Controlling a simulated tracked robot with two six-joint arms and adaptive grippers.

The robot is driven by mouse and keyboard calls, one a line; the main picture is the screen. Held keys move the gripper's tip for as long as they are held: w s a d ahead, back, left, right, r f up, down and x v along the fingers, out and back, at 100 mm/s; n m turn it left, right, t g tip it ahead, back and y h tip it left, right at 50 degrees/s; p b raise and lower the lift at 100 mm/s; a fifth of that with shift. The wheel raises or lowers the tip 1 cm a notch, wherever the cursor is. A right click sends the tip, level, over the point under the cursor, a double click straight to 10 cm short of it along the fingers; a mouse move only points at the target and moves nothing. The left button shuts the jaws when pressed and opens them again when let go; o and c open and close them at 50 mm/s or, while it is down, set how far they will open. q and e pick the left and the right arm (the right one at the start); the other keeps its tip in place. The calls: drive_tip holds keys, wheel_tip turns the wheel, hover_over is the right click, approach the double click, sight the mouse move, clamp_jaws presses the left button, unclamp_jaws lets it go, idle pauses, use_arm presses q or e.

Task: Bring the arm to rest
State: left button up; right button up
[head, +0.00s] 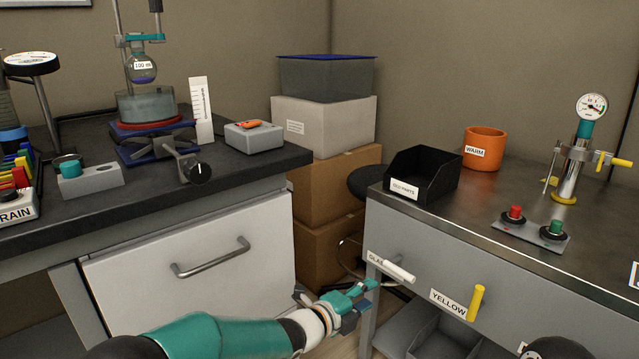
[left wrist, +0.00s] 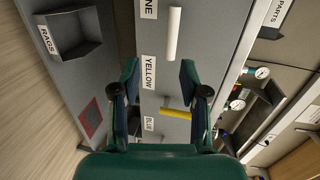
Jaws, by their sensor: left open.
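My left arm comes in low in the head view, with its teal left gripper (head: 362,292) in front of the gap between the two benches, just below the white handle (head: 398,268). In the left wrist view the gripper (left wrist: 158,75) is open, with nothing between its fingers. Beyond the fingers is a grey front with a white handle (left wrist: 174,34) and a yellow handle (left wrist: 176,113). The yellow handle (head: 477,302) also shows to the right of the gripper in the head view. No contact with either handle shows. My right gripper is not in view.
A white drawer front (head: 190,285) with a metal handle is on the left bench. Stacked boxes (head: 325,130) stand in the corner. The right bench (head: 470,205) carries a black tray (head: 424,173), an orange pot (head: 484,149) and a gauge stand (head: 572,170). An open grey bin (head: 440,345) is below.

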use_arm(q)
drive_tip(key=s+a+f+n+g+y, duration=0.1)
drive_tip(key=s+a+f+n+y, duration=0.3)
drive_tip(key=a+f, duration=0.6)
drive_tip(key=s+a+f+n+g+y, duration=0.1)
drive_tip(key=s+a+f+n, duration=0.1)
drive_tip(key=a+f+n, duration=0.55)
drive_tip(key=s+a+f+n+g+y, duration=0.2)
drive_tip(key=s+a+f+n+g, duration=0.35)
drive_tip(key=s+f, duration=0.85)
drive_tip(key=s+a+n+g, duration=0.2)
drive_tip(key=s+n, duration=1)
drive_tip(key=s, duration=0.3)
wheel_tip(320, 180, up, 37)
drive_tip(key=p, duration=3.7)
drive_tip(key=shift+w+n+y, duration=0.2)
drive_tip(key=shift+n+y, duration=0.2)
drive_tip(key=shift+f, duration=0.15)
drive_tip(key=shift+d, duration=0.1)
